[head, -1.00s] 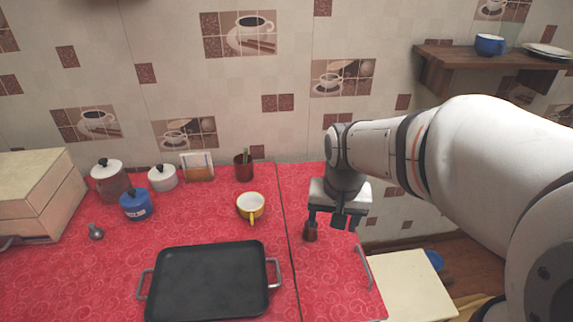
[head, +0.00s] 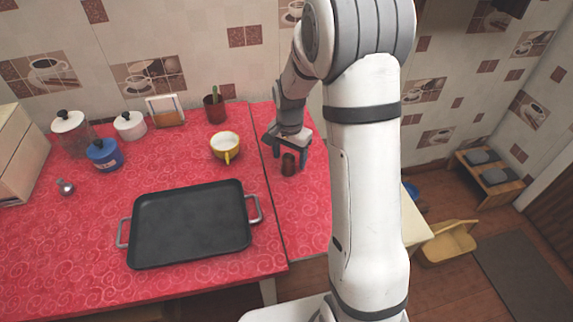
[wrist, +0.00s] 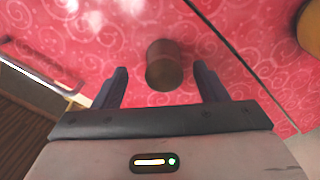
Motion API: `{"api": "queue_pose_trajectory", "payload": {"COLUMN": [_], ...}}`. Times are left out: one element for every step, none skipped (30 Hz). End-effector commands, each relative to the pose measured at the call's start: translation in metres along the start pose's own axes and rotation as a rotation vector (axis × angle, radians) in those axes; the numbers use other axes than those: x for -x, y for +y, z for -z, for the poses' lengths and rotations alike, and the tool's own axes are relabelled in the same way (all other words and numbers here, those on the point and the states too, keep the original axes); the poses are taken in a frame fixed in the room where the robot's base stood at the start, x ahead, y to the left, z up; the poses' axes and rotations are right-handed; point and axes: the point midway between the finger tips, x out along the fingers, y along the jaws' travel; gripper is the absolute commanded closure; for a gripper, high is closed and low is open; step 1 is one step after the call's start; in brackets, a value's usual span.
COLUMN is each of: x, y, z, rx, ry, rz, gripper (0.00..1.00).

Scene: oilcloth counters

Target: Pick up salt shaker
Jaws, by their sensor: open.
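A small dark brown, rounded cylinder, seemingly the salt shaker (head: 288,166), stands upright on the red counter to the right of the seam. My gripper (head: 290,157) is above it, pointing down, with its fingers apart. In the wrist view the brown shaker (wrist: 164,66) shows between the two open fingers of my gripper (wrist: 161,78), with a gap on each side. Neither finger appears to touch it. No label is readable on it. A small grey metallic shaker-like item (head: 65,187) stands far left on the counter.
A black tray pan (head: 190,225) lies left of the seam. A yellow cup (head: 226,147) and a dark red cup with a green item (head: 215,109) stand behind it. A blue canister (head: 104,155) and white pot (head: 130,125) are further left. The counter around the brown shaker is clear.

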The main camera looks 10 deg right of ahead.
Motion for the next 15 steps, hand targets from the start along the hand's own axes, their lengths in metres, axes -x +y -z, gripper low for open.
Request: {"api": "queue_pose_trajectory", "payload": {"x": [-0.009, -0.014, -0.02, -0.024, -0.028, -0.033, -0.035, -0.037, -0.039, -0.04, -0.04, -0.04, -0.04, -0.04, -0.04], "y": [-0.002, -0.003, -0.004, -0.004, -0.004, -0.004, -0.004, -0.004, -0.004, -0.004, -0.004, -0.004, -0.004, -0.004, -0.004], "z": [0.0, 0.001, 0.001, 0.001, 0.001, 0.001, 0.001, 0.001, 0.001, 0.001, 0.001, 0.001, 0.001, 0.001, 0.001], "rx": [0.001, 0.001, 0.001, 0.0, 0.0, 0.001, 0.001, 0.001, 0.001, 0.001, 0.001, 0.001, 0.001, 0.001, 0.001], "ry": [-0.004, -0.003, -0.003, -0.003, -0.003, -0.002, -0.002, -0.002, -0.002, -0.001, -0.001, 0.0, 0.0, 0.0, 0.0], "rz": [-0.003, -0.003, -0.003, -0.003, -0.003, -0.002, -0.002, -0.002, -0.002, -0.001, 0.0, 0.0, 0.0, 0.0, 0.0], "gripper": [0.34, 0.34, 0.34, 0.34, 0.34, 0.34, 0.34, 0.34, 0.34, 0.34, 0.34, 0.34, 0.34, 0.34, 0.34]}}
